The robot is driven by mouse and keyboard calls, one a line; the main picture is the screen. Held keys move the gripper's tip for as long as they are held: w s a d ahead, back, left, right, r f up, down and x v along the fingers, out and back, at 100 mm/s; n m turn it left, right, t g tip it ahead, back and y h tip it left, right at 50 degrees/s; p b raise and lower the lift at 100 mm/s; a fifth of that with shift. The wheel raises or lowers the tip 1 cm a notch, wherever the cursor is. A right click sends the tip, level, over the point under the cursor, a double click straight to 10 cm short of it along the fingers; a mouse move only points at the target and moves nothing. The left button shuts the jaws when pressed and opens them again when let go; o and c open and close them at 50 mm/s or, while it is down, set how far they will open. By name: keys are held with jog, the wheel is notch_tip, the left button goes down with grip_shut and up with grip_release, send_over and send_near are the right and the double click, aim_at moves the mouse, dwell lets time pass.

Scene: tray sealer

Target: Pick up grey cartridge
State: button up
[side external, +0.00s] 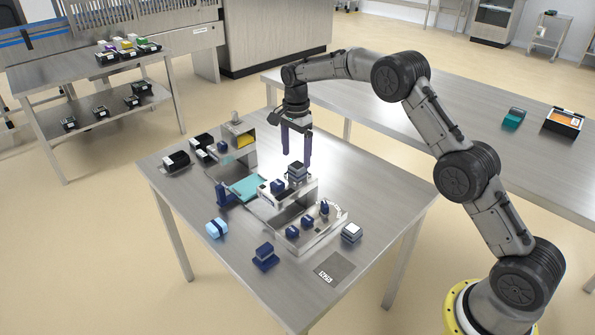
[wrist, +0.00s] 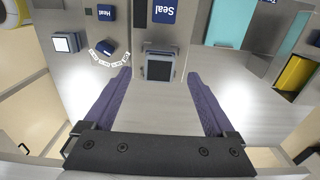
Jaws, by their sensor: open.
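The grey cartridge (side external: 297,172) is a small block with a dark rim, at the back edge of the tray sealer (side external: 270,200). In the wrist view the cartridge (wrist: 158,66) shows as a grey square ahead, between the lines of my fingers. My gripper (side external: 296,160) points down over the cartridge, its two purple fingers spread. In the wrist view my gripper (wrist: 159,76) is empty, with clear space between each finger and the cartridge. I cannot tell the exact height gap from the fingertips to the cartridge.
Blue "Seal" (wrist: 165,11) and "Heat" (wrist: 107,13) blocks stand just beyond the cartridge. A white-topped block (side external: 351,233) sits at the right. A light-blue item (side external: 216,228) and dark-blue item (side external: 264,256) stand in front.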

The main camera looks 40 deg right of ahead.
aim_at(297, 165)
jog(key=f, duration=0.5)
jog(key=shift+d, duration=0.2)
jog(key=shift+r, duration=0.15)
grip_shut()
